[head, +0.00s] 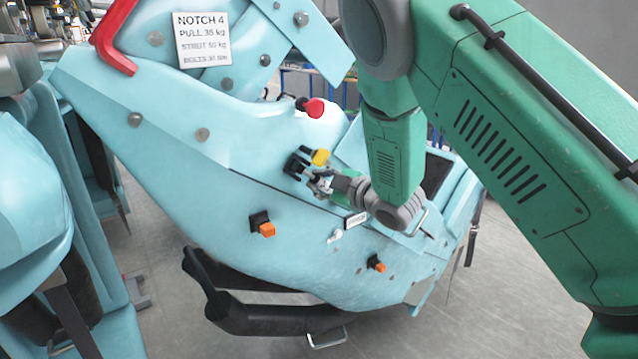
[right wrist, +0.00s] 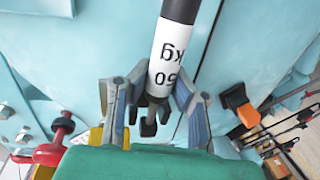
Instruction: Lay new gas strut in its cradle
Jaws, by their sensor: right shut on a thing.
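My right gripper (head: 320,184) reaches in from the right, close to the light blue train panel. In the right wrist view its two fingers (right wrist: 152,108) are shut on a gas strut (right wrist: 166,55), a cylinder with a black section and a white label reading "50 kg". The dark end of the strut sits between the fingers, and its body runs up out of that view. I cannot make out the strut clearly in the head view. Black mounts with orange tabs, one at left (head: 262,225) and one lower right (head: 376,264), sit on the panel. I cannot tell which part is the cradle.
A sign (head: 203,38) mentions the strut and 50 kg. A red knob (head: 316,107) and a yellow-tipped black clamp (head: 320,157) stick out near my right gripper. A red bar (head: 113,45) is at top left. Black padded bars (head: 265,319) lie below the panel. Grey floor is open at lower right.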

